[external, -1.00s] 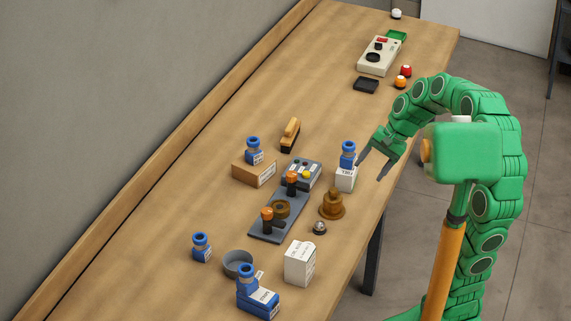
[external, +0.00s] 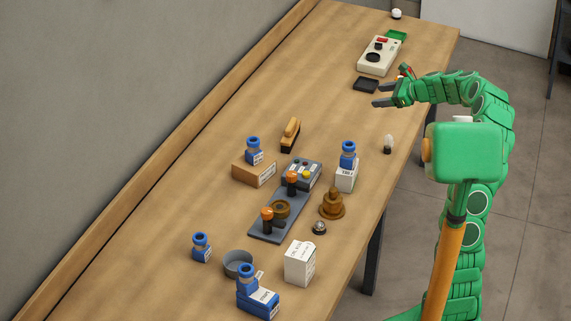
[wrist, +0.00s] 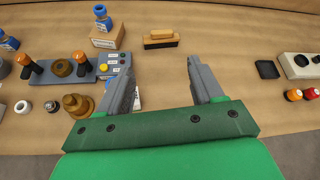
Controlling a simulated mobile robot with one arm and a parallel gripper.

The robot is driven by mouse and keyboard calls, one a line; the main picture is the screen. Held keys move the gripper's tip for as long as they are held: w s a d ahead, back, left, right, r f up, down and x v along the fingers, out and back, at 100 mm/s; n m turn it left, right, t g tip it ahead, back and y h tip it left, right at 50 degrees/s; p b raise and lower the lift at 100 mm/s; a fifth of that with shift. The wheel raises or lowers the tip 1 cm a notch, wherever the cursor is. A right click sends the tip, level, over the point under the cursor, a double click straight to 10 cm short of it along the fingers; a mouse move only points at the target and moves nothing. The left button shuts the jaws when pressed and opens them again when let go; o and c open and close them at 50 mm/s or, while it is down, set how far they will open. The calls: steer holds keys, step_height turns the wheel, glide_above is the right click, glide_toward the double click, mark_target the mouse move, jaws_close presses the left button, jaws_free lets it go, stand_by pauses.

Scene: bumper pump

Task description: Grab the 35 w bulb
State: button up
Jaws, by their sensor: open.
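A small bulb (external: 388,144) with a pale glass top and dark base stands upright near the table's right edge in the external view. A silver-domed bulb (external: 319,228) sits near the brown stepped fitting; it also shows in the wrist view (wrist: 51,105). A white bulb (external: 396,13) is at the far end. I cannot read any wattage, so I cannot tell which is 35 w. My gripper (external: 377,96) is open and empty, over the table beyond the small bulb, near the black tray. Its fingers also show in the wrist view (wrist: 157,70).
Blue bottles stand on and beside boxes, one on a white box (external: 346,178). A brown stepped fitting (external: 331,205) and grey panel (external: 265,226) are mid-table. The back-left strip is bare.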

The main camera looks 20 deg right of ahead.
steer(key=w+d+f+m+t+h, duration=0.1)
steer(key=w+d+f+m, duration=0.15)
steer(key=d, duration=0.35)
steer(key=w+d+f+m+t+h, duration=0.1)
steer(key=w+d+m+t, duration=0.15)
steer(key=d, duration=0.35)
steer(key=g, duration=0.1)
glide_toward(385, 141)
steer(key=shift+m, duration=0.4)
steer(key=w, duration=0.2)
steer(key=w+f, duration=0.1)
steer(key=w, duration=0.1)
steer(key=shift+a+f, duration=0.1)
steer(key=shift+a, duration=0.05)
steer(key=shift+w+a+f, duration=0.1)
steer(key=shift+w+f, duration=0.05)
steer(key=shift+f, duration=0.3)
steer(key=shift+x, duration=1.35)
steer(key=x, duration=0.2)
steer(key=shift+w+f, duration=0.2)
steer(key=shift+f, duration=0.2)
steer(key=shift+x, duration=0.95)
steer(key=c, duration=1)
steer(key=shift+c, duration=0.2)
